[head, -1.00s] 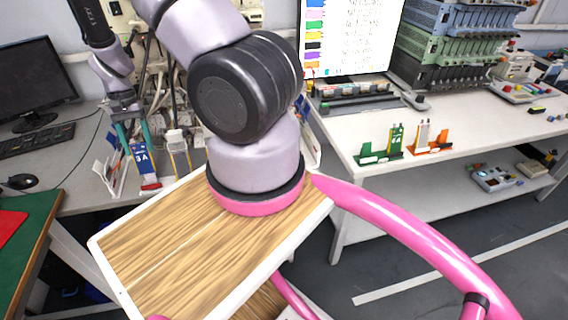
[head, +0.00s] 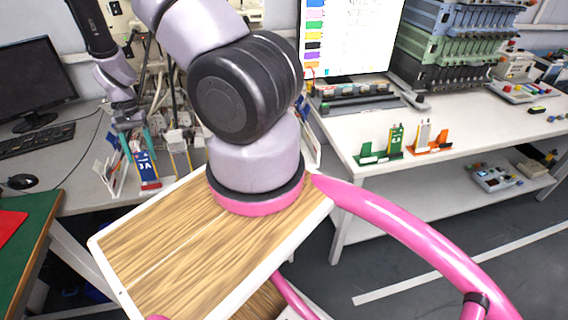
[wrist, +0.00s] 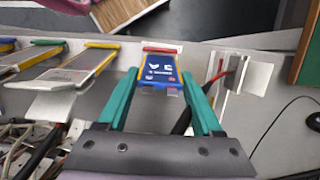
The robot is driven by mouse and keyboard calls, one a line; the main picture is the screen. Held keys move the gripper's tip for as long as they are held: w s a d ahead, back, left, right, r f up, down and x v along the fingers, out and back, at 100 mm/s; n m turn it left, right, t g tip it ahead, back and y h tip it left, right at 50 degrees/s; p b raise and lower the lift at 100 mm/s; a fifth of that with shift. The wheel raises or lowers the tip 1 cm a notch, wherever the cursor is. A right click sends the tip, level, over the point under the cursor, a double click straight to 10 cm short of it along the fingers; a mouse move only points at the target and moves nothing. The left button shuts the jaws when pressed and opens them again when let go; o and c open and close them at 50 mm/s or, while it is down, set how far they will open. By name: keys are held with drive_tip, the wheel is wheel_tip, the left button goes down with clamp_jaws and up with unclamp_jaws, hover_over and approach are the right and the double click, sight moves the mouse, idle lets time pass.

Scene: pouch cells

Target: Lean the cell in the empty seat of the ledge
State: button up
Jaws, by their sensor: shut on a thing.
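The blue cell (wrist: 160,72), marked 3A, is between the teal fingertips of my gripper (wrist: 160,90), which is shut on it. The head view also shows the blue cell (head: 147,166), leaning slightly, and my gripper (head: 138,145) above it. The cell's far end is at a red strip (wrist: 160,47) on the pale ledge (wrist: 197,55). I cannot tell whether its foot bears on the ledge. To the left in the wrist view, a yellow-ended cell (wrist: 75,69) and a green-ended cell (wrist: 36,56) lean in neighbouring seats.
A white holder (wrist: 229,72) with a red part stands just right of the cell. Cables (wrist: 35,140) lie behind the ledge. A keyboard (head: 36,139) and mouse (head: 22,181) are on the bench to the left. Green (head: 381,150) and orange (head: 430,143) stands are on the right bench.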

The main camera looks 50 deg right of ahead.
drive_tip(key=shift+f, duration=0.25)
drive_tip(key=shift+s+a+f, duration=0.1)
drive_tip(key=shift+s+f, duration=0.05)
drive_tip(key=shift+f, duration=0.4)
drive_tip(key=o, duration=1)
drive_tip(key=shift+r, duration=0.1)
drive_tip(key=shift+v, duration=3.7)
drive_tip(key=shift+r, duration=1.95)
